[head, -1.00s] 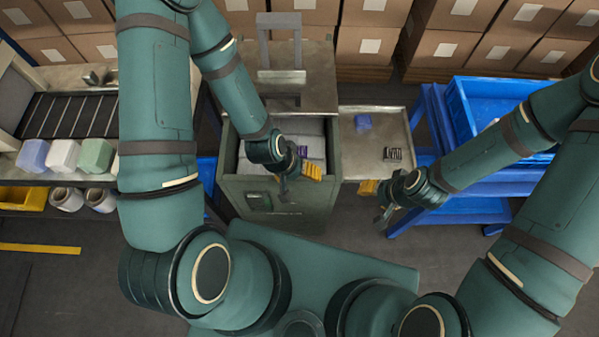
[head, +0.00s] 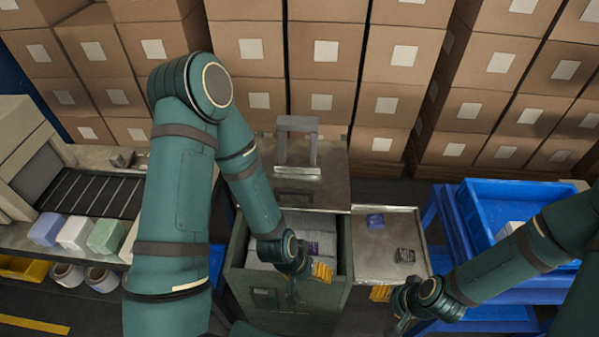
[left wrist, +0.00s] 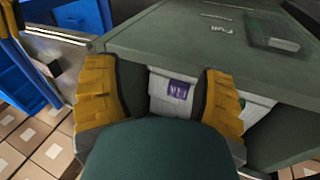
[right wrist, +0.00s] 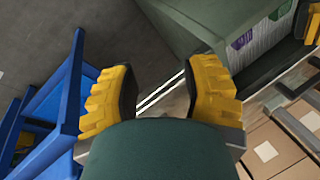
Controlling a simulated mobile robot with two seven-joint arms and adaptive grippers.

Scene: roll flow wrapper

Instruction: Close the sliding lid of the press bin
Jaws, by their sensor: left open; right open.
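The press bin (head: 268,291) is a grey-green cabinet with an open top. Its grey metal sliding lid (head: 325,193), with an upright handle (head: 297,128), sits back behind the opening, so the bin is open. Pale stacked material shows inside; a purple label (left wrist: 178,88) on it shows in the left wrist view. My left gripper (head: 310,280) is over the front of the opening, open and empty, its yellow fingers apart in the left wrist view (left wrist: 160,95). My right gripper (head: 392,308) is open and empty in front of the side shelf, right of the bin; it also shows in the right wrist view (right wrist: 160,92).
The metal side shelf (head: 385,245) holds a purple pack (head: 375,221) and a dark item (head: 404,255). A blue crate (head: 520,195) on a blue stand is at right. A conveyor (head: 88,210) with pastel blocks is at left. Cardboard boxes (head: 325,55) are stacked behind.

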